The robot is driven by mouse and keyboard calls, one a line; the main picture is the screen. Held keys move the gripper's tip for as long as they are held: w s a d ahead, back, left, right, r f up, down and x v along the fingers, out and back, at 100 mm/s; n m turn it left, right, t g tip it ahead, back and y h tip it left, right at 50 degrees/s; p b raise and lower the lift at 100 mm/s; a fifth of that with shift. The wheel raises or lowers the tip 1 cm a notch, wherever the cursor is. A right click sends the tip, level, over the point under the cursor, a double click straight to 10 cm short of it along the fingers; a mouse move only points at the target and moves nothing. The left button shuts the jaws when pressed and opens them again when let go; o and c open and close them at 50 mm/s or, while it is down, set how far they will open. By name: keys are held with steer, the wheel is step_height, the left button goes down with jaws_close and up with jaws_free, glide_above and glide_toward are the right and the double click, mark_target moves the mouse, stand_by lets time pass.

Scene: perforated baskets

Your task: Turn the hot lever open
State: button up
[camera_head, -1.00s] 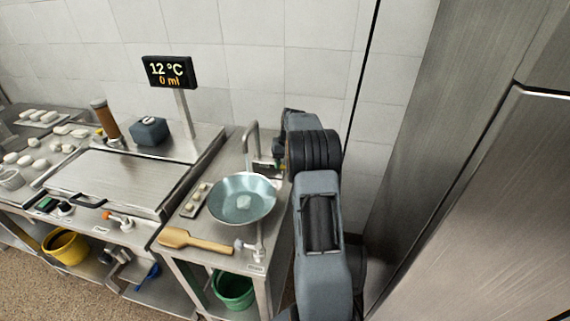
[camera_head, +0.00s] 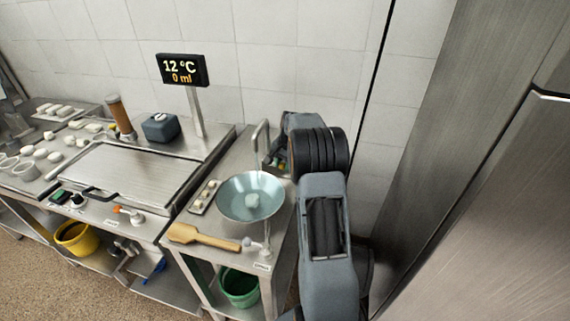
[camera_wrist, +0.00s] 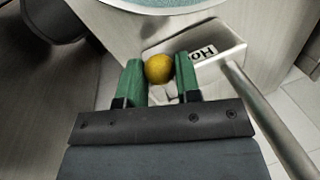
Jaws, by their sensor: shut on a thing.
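In the wrist view, my gripper (camera_wrist: 159,78) has its two green fingers on either side of a round yellow knob (camera_wrist: 159,68) and is shut on it. The knob sits in front of a pale block with a label (camera_wrist: 203,53) reading "Ho", partly cut off; I take it as the hot lever's knob. The lever's stem is hidden behind the knob and fingers. In the head view, a small patch of green and yellow (camera_head: 282,163) shows beside the tap, left of my arm; most of the gripper is hidden there.
A bowl-like pan (camera_head: 236,202) with a pale lump stands below the curved tap (camera_head: 262,135). A wooden spatula (camera_head: 205,238) lies in front. A steel cabinet (camera_head: 500,180) stands close on the right.

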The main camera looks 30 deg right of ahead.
steer(key=shift+r, duration=0.1)
stand_by(0.3)
steer(key=o, duration=0.9)
steer(key=r, duration=0.4)
steer(key=s+d+r, duration=0.1)
steer(key=r, duration=0.4)
steer(key=s+r, duration=0.1)
steer(key=r, duration=0.3)
steer(key=shift+s+d+r, duration=0.1)
steer(key=shift+d+r, duration=0.05)
steer(key=shift+r, duration=0.05)
